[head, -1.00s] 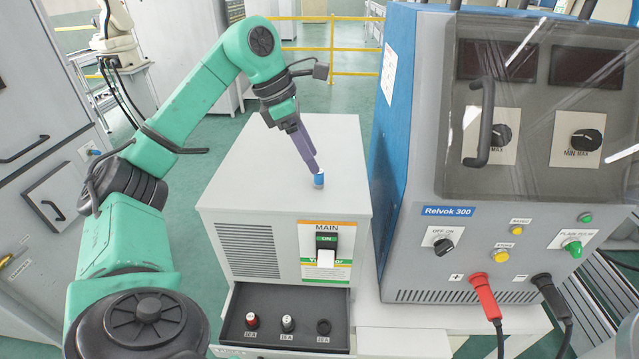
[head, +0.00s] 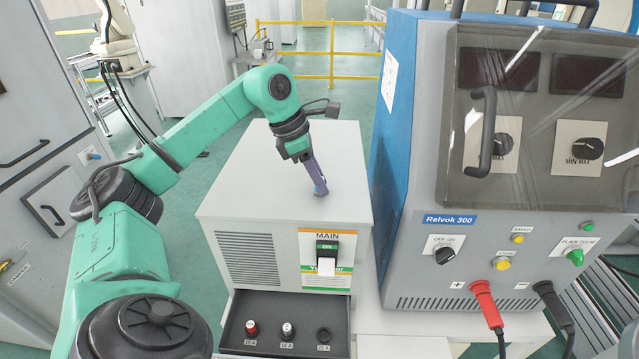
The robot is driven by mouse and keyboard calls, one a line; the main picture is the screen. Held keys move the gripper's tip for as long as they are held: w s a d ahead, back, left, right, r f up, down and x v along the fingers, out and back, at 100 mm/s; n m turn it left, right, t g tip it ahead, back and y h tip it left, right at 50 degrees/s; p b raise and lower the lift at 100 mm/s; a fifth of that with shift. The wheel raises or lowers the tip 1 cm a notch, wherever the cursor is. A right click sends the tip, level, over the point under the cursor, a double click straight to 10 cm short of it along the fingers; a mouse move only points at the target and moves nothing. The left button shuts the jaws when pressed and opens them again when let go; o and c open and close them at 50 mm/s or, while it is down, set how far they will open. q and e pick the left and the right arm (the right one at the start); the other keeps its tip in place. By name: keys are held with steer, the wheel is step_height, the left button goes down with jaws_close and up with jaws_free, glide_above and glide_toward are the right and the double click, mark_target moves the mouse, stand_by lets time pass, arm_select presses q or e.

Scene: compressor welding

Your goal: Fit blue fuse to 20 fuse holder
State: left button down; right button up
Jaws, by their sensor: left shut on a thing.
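My left gripper (head: 319,186) is shut on the blue fuse (head: 321,192) at the top of the grey cabinet. The fingers hide most of the fuse, and only a small blue part shows. I cannot tell whether it touches the cabinet top. The 20 A fuse holder (head: 323,336) is a dark round socket at the right in the open drawer, with no fuse seen in it. My right gripper is not in view.
The cabinet (head: 262,190) has a MAIN switch (head: 327,250) on its front. Its open drawer (head: 262,343) also holds a red-topped fuse (head: 252,327) and a white-topped fuse (head: 287,330). The blue Relvok 300 machine (head: 400,130) stands close on the right.

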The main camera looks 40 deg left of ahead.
arm_select(q)
steer(key=shift+r, duration=0.55)
step_height(320, 180, up, 19)
steer(key=p, duration=0.7)
steer(key=shift+p, duration=0.3)
steer(key=c, duration=1.4)
jaws_free()
jaws_close()
